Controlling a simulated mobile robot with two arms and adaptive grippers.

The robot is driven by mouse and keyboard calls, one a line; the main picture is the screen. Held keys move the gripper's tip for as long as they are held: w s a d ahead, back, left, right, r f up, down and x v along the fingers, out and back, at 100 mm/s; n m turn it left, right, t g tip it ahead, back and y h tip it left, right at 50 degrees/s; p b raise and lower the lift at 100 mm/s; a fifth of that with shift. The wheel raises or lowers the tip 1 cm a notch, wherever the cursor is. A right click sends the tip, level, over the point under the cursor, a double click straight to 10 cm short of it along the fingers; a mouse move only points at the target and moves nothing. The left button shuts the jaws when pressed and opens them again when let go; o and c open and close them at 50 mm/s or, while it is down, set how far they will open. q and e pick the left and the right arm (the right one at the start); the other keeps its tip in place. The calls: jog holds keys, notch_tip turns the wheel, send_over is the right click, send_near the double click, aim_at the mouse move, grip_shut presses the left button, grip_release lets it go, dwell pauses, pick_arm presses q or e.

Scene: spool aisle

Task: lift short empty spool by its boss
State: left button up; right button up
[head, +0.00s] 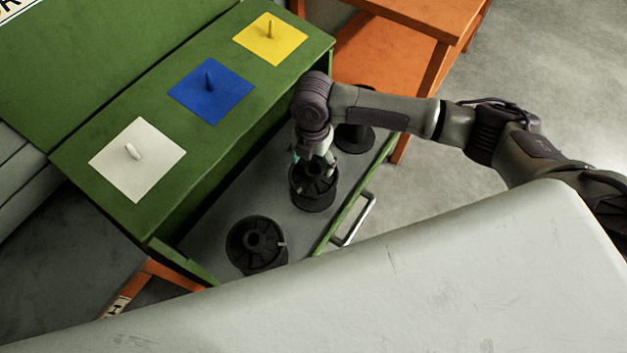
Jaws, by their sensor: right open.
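Three black spools stand upright in the open grey drawer (205,232): a near one (268,262), a middle one (313,202) and a far one (357,144). All look bare of wire; from this steep angle I cannot tell for sure which is the short one. My right gripper (316,163) points down over the middle spool, its fingers open at the raised boss in the spool's centre. Whether the fingers touch the boss is too small to tell. My wrist hides part of the drawer behind. My left gripper is not in view.
A green bench top beside the drawer carries white (150,172), blue (203,102) and yellow (257,43) squares, each with an upright peg. The drawer front has a metal handle (357,222). An orange table (400,20) stands behind. Grey floor lies open at right.

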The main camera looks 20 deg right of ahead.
aim_at(313, 168)
notch_tip(313, 168, down, 3)
jog(key=shift+d, duration=0.1)
jog(key=c, duration=0.6)
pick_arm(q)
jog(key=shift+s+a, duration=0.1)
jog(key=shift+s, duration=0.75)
pick_arm(e)
grip_shut()
